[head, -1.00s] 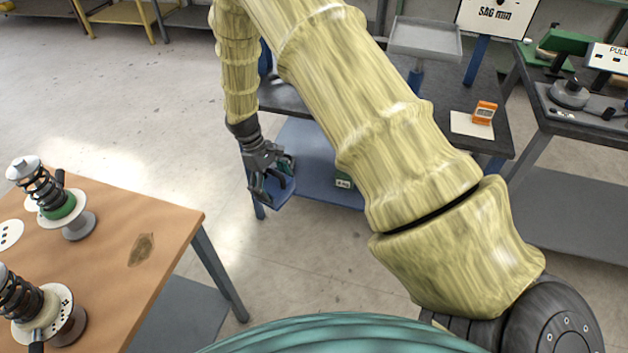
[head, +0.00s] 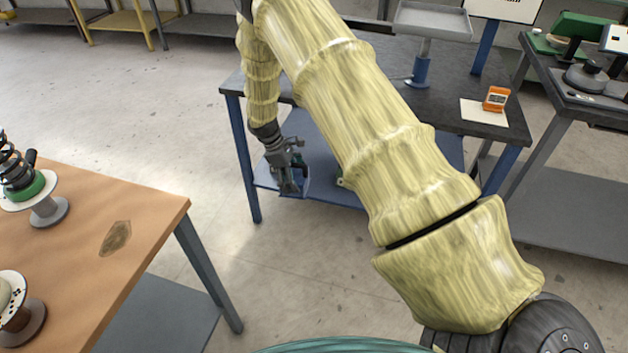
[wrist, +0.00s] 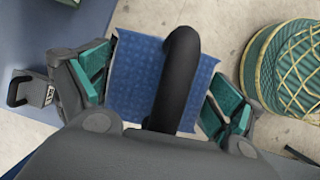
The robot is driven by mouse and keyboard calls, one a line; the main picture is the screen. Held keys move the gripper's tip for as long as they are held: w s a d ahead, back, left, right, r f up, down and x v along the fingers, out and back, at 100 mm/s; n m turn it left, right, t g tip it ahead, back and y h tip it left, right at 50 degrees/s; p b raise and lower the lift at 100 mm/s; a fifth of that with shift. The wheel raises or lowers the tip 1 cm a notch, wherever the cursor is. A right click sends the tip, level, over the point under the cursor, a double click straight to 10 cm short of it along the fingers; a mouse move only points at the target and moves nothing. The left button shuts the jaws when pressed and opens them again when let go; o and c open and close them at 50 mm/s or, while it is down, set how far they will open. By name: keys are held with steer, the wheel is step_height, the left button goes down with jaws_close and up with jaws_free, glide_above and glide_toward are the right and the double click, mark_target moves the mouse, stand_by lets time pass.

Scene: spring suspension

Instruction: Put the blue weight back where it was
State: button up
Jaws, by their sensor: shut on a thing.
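The blue weight (wrist: 135,85) is a blue block with a black curved handle, seen in the wrist view. My gripper (wrist: 155,95) has its teal-padded fingers on either side of the block, shut on it. In the head view, my gripper (head: 291,178) is near the front edge of the blue lower shelf (head: 340,195) of the dark table, with a bit of the blue weight (head: 304,181) beside its fingers. My arm hides part of the shelf.
A small labelled weight with a dark handle (wrist: 35,90) shows left in the wrist view. The dark table (head: 450,100) carries a grey tray stand (head: 432,20) and an orange device (head: 495,98). A brown table (head: 80,230) stands at left. Clear floor lies between the tables.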

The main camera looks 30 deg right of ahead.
steer(key=w+d+f+n+t+h+b, duration=0.1)
steer(key=w+d+f+n+b, duration=0.25)
steer(key=d+f+b, duration=0.6)
steer(key=w+d+f+n+t+b, duration=0.2)
steer(key=w+d+f+n+b, duration=0.15)
steer(key=d+f+b, duration=0.55)
steer(key=w+d+b, duration=0.1)
steer(key=w, duration=0.3)
steer(key=w+d+b, duration=0.1)
steer(key=w, duration=0.3)
steer(key=w+d+f+b, duration=0.1)
steer(key=w+b, duration=0.1)
steer(key=w, duration=0.2)
steer(key=shift+d, duration=0.1)
steer(key=shift+w+b, duration=0.65)
steer(key=shift+w, duration=0.85)
steer(key=shift+w, duration=0.1)
steer(key=shift+w, duration=0.1)
step_height(320, 180, down, 4)
steer(key=shift+r+n+b, duration=0.2)
steer(key=shift+n+b, duration=0.1)
steer(key=shift+b, duration=0.8)
steer(key=shift+r, duration=0.1)
